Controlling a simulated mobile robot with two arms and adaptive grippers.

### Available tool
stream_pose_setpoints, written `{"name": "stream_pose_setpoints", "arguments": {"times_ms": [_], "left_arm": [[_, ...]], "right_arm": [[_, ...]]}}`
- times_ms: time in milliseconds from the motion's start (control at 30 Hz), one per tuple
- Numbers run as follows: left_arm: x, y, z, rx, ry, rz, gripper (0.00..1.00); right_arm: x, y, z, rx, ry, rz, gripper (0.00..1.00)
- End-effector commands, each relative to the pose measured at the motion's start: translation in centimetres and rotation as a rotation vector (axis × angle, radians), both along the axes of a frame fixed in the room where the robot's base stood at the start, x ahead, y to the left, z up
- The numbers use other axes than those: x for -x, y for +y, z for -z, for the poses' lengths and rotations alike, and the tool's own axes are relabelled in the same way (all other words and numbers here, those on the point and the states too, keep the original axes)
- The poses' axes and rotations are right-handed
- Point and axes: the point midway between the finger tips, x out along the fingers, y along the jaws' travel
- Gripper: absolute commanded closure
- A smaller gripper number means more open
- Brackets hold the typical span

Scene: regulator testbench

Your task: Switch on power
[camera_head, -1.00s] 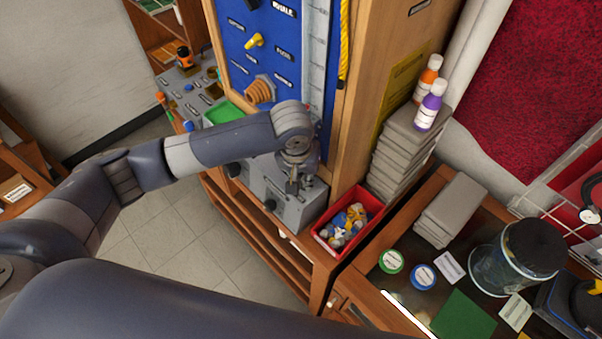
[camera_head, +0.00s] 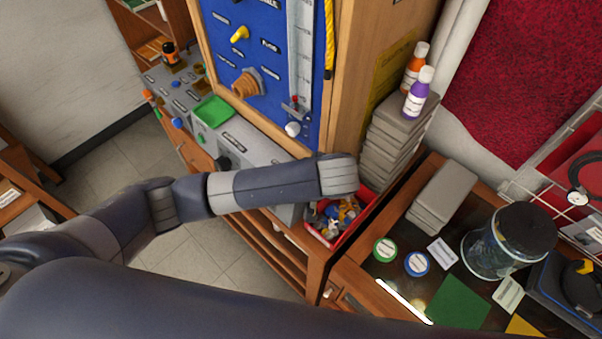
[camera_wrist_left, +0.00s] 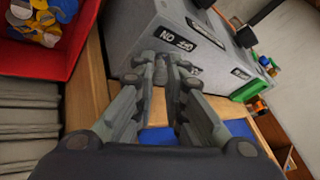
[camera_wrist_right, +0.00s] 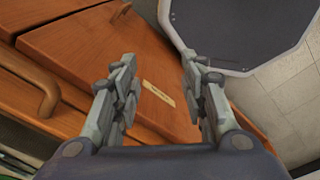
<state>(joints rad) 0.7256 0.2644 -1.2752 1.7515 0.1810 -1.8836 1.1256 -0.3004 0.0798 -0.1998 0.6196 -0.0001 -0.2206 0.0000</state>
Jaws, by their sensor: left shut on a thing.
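A grey control box (camera_head: 255,150) stands on the wooden bench below the blue panel, partly hidden by my left arm. In the left wrist view the box (camera_wrist_left: 150,30) carries a dark label (camera_wrist_left: 178,39) with white lettering. My left gripper (camera_wrist_left: 163,68) is at the box's edge beside that label, its fingers close together on a small grey switch-like part (camera_wrist_left: 164,76). The fingers hide most of this part, so its position cannot be read. In the head view my wrist covers the left gripper. My right gripper (camera_wrist_right: 158,60) is open and empty above brown wooden furniture.
A red bin (camera_head: 368,200) of small parts stands close to my left wrist. Stacked grey boxes (camera_head: 385,150) with two bottles stand behind it. The blue panel (camera_head: 280,90) rises behind the bench. A glass jar (camera_head: 490,245) stands at right.

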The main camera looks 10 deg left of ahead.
Motion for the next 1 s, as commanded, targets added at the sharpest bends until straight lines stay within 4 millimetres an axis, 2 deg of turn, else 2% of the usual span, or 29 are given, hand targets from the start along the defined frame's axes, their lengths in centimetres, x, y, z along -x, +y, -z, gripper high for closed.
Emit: {"name": "stream_pose_setpoints", "arguments": {"times_ms": [300,333,400,1000], "left_arm": [[0.20,0.00,0.25,-0.002,0.006,0.002,1.00],[0.21,0.00,0.25,-0.002,0.006,0.002,0.82],[0.19,0.00,0.25,-0.002,0.006,0.002,0.69],[0.00,0.06,0.09,0.005,0.005,0.000,0.69]], "right_arm": [[0.01,0.01,0.02,0.000,0.000,0.000,0.60],[0.01,0.01,0.02,0.000,0.000,0.000,0.60],[0.00,0.01,0.02,0.000,0.000,0.000,0.60],[-0.07,-0.07,0.01,0.001,-0.001,-0.001,0.60]]}}
